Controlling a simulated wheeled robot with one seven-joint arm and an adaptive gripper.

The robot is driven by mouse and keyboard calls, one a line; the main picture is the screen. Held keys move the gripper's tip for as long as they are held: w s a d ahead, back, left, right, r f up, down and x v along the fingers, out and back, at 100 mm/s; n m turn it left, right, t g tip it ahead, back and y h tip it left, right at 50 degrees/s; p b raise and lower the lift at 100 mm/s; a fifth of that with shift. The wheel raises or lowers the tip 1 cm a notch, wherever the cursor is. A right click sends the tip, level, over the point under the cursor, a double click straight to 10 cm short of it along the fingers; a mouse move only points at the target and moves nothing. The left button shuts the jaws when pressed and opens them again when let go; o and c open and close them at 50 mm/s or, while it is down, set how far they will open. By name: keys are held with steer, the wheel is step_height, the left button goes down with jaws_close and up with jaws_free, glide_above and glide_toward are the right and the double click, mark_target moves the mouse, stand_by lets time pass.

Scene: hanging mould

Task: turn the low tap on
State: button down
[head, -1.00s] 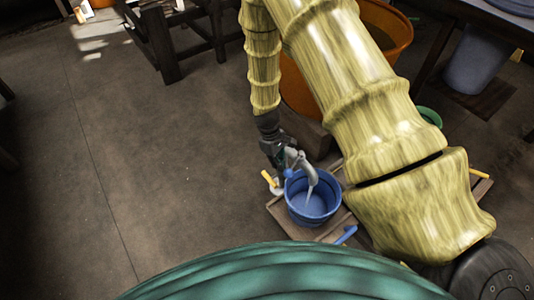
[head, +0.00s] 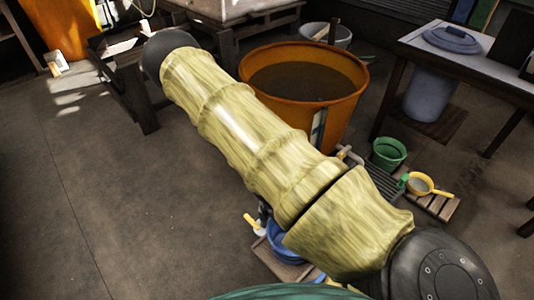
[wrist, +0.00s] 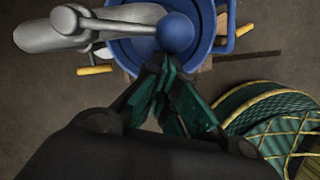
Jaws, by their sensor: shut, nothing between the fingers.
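In the wrist view, a grey tap (wrist: 48,32) has a lever (wrist: 125,27) that ends in a blue ball knob (wrist: 176,33). The tap hangs over a blue bucket (wrist: 222,20). My gripper (wrist: 168,68) is shut and empty, with its green fingertips just below the knob in the picture. I cannot tell whether they touch it. In the head view, my arm hides the tap and most of my gripper, and only part of the blue bucket (head: 285,249) shows. Whether water is running now is hidden.
A large orange tub (head: 345,95) of dark liquid stands behind my arm. A green bucket (head: 389,151) and a yellow dipper (head: 420,183) stand on wooden slats to the right. A table (head: 480,72) is further right. The floor at left is clear.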

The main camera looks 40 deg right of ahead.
steer(key=shift+s+d+n+p, duration=0.3)
steer(key=shift+s+d+n, duration=0.05)
steer(key=shift+d, duration=0.2)
steer(key=shift+s+d+n+p, duration=0.25)
steer(key=shift+s+d+n, duration=0.1)
steer(key=shift+d, duration=0.2)
steer(key=a+r+p, duration=0.1)
steer(key=a+r, duration=0.5)
steer(key=r, duration=0.3)
steer(key=shift+w+a, duration=0.15)
steer(key=shift+w, duration=0.25)
stand_by(0.6)
